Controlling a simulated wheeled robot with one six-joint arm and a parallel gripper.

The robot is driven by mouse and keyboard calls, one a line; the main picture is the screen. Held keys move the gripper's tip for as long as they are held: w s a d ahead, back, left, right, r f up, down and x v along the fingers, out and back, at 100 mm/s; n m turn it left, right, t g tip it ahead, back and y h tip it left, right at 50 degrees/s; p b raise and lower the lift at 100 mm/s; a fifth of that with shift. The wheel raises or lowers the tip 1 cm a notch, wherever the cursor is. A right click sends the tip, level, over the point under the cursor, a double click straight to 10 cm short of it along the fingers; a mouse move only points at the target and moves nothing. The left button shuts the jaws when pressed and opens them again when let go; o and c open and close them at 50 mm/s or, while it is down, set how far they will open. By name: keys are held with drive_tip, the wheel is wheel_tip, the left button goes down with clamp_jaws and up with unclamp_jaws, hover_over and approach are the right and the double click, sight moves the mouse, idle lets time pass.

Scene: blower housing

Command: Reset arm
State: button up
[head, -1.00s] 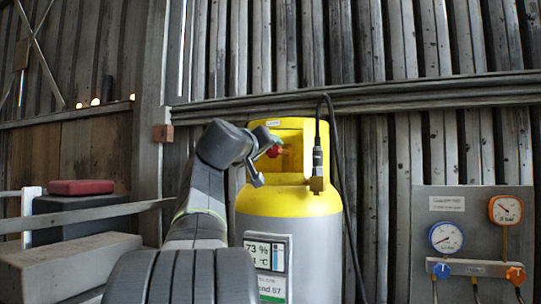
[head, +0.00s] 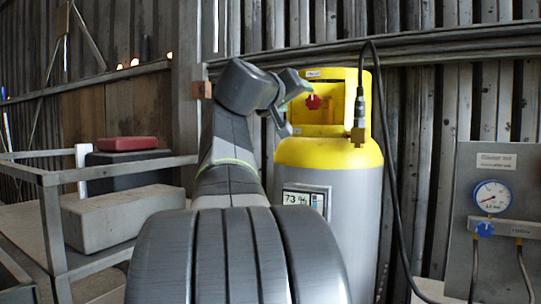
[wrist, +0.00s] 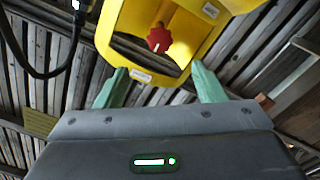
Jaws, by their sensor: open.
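My gripper (head: 287,103) is open and empty in the head view, just left of the yellow top of a gas cylinder (head: 345,190). In the wrist view my gripper's two green fingers (wrist: 160,88) stand wide apart. Between and beyond them is the cylinder's yellow collar (wrist: 117,20) with a red valve knob (wrist: 159,38) in its opening. The red knob also shows in the head view (head: 313,102), just right of the fingers. I cannot tell whether a finger touches the collar.
A black hose (head: 392,160) runs from a brass fitting (head: 358,132) down the cylinder's right side. A gauge panel (head: 488,240) stands at the right. A metal-railed cart (head: 50,210) at the left holds a grey block (head: 120,215) and a dark case with a red box (head: 127,143).

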sight(312, 102)
drive_tip(key=p+x, duration=0.2)
drive_tip(key=x, duration=1.1)
drive_tip(key=shift+w+d, duration=0.1)
